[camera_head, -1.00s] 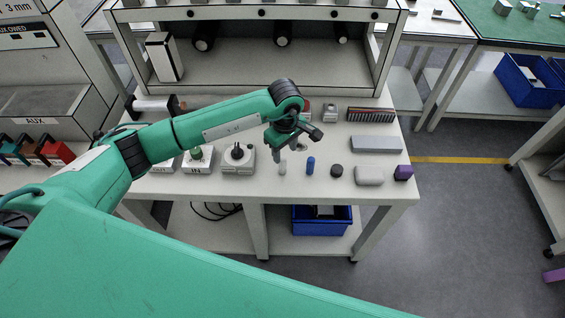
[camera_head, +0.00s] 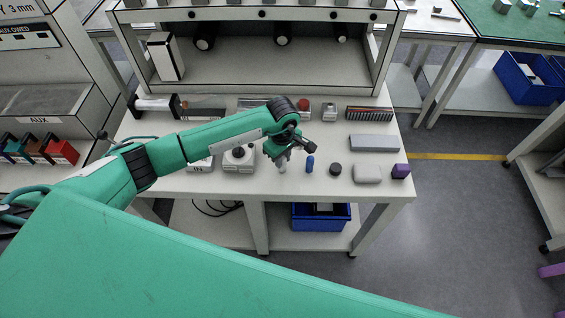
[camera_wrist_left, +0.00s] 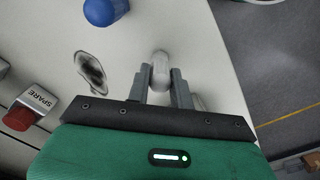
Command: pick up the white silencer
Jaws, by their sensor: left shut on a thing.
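The white silencer (camera_wrist_left: 160,74) stands between the two fingers of my left gripper (camera_wrist_left: 158,88) in the left wrist view. The fingers are shut on it. In the head view the silencer (camera_head: 282,168) shows just below the left gripper (camera_head: 282,159), at the table's front part. It seems still at table height; I cannot tell whether it touches the top. A blue silencer-like piece (camera_head: 310,164) stands just to its right, and it also shows in the left wrist view (camera_wrist_left: 104,10). My right gripper is not in view.
A black round piece (camera_head: 335,169), a light grey block (camera_head: 367,173) and a purple block (camera_head: 401,171) stand farther right on the white table (camera_head: 240,184). A grey box with a black knob (camera_head: 238,158) is left of the gripper. A long grey block (camera_head: 374,143) lies behind.

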